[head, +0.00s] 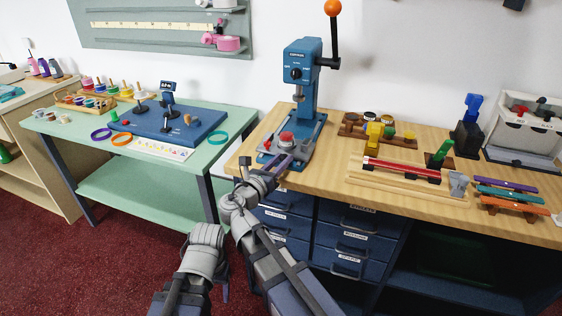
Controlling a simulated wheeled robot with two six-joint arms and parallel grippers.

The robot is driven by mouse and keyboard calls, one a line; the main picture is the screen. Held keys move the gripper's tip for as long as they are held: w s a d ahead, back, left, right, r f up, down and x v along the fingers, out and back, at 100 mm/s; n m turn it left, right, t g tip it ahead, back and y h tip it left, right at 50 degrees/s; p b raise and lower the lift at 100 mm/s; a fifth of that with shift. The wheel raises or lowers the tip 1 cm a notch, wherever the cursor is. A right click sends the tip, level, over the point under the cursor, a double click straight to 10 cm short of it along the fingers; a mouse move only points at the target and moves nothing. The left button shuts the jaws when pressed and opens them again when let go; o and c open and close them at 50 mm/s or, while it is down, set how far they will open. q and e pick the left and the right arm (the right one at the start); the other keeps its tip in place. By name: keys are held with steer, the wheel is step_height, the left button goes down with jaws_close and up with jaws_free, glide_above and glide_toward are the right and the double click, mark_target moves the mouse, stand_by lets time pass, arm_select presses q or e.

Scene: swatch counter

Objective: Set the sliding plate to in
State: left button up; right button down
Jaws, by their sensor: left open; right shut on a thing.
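A blue press (303,85) stands at the left end of the wooden counter, with a lever and an orange ball on top. Low on its base is the sliding plate (292,148), with a red-topped round piece (286,138) on it. My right gripper (281,163) reaches the front of the press and is shut on the near end of the plate; my fingers partly hide the grip. How far in the plate sits is hard to tell. My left gripper (224,290) is open and empty, hanging low in front of the counter, partly hidden by my arms.
Right of the press are a wooden rack with several round pieces (352,128), a red bar on a stand (402,168) and coloured bars (507,194). A green table (205,118) with a blue board stands left. Drawers (345,240) lie below the counter.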

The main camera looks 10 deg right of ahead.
mark_target(284, 147)
steer(key=x, duration=0.4)
steer(key=shift+w+a, duration=0.25)
steer(key=shift+w, duration=0.1)
steer(key=shift+s, duration=0.1)
steer(key=c, duration=0.6)
jaws_free()
steer(key=shift+s+a, duration=0.1)
steer(key=shift+s, duration=0.05)
